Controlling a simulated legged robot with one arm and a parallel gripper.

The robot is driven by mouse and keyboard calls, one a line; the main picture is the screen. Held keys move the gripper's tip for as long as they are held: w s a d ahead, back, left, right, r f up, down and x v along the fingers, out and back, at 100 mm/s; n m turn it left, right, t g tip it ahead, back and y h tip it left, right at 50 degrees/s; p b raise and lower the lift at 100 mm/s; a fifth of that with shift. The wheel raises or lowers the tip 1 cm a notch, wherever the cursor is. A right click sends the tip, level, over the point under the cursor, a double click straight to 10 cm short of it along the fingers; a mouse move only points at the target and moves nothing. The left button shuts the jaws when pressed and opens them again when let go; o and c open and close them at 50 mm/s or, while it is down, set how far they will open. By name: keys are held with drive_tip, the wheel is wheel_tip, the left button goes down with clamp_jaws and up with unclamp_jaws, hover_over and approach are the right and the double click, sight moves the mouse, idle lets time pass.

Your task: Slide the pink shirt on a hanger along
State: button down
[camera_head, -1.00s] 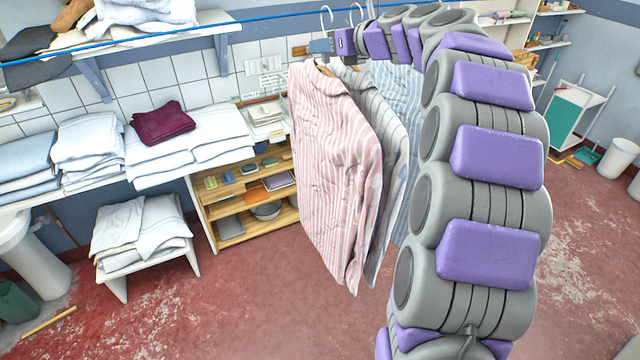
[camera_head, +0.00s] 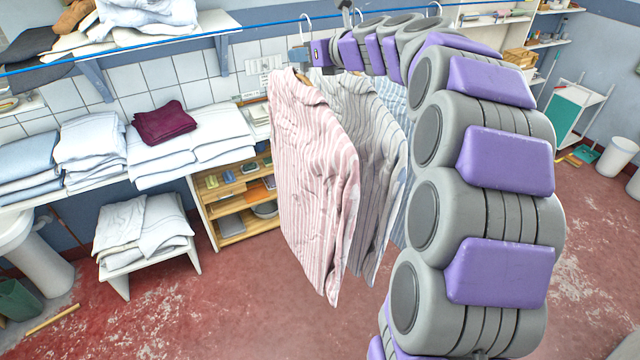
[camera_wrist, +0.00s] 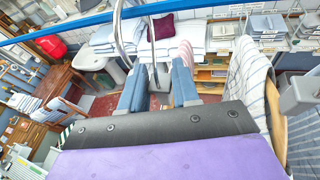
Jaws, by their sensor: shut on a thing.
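The pink-and-white striped shirt (camera_head: 312,180) hangs from a hanger on the blue rail (camera_head: 200,36), in the middle of the head view. Its hem swings a little toward the front. My gripper (camera_head: 299,58) is at the top of the shirt, shut on its hanger just below the hook (camera_head: 304,28). In the wrist view my two blue-grey fingers (camera_wrist: 157,82) stand on either side of a metal hanger stem, with a bit of pink shirt (camera_wrist: 186,52) beside the right finger.
A grey striped shirt (camera_head: 375,165) and a light-blue one (camera_head: 393,95) hang close on the right, partly behind my arm. Folded white linen (camera_head: 150,160) and a maroon cloth (camera_head: 163,123) lie on the counter at left. The rail left of the pink shirt is clear.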

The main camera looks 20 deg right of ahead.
drive_tip(key=shift+a, duration=0.55)
drive_tip(key=shift+s+a+r+p, duration=0.15)
drive_tip(key=shift+a+p, duration=0.6)
drive_tip(key=shift+a, duration=0.7)
drive_tip(key=shift+a+r+p, duration=0.1)
drive_tip(key=shift+a+p, duration=0.6)
drive_tip(key=shift+a, duration=0.9)
drive_tip(key=shift+a+r+p, duration=0.15)
drive_tip(key=shift+a+p, duration=0.3)
drive_tip(key=shift+a, duration=0.45)
drive_tip(key=shift+a+r+p, duration=0.1)
drive_tip(key=shift+a+p, duration=0.3)
drive_tip(key=shift+a, duration=0.5)
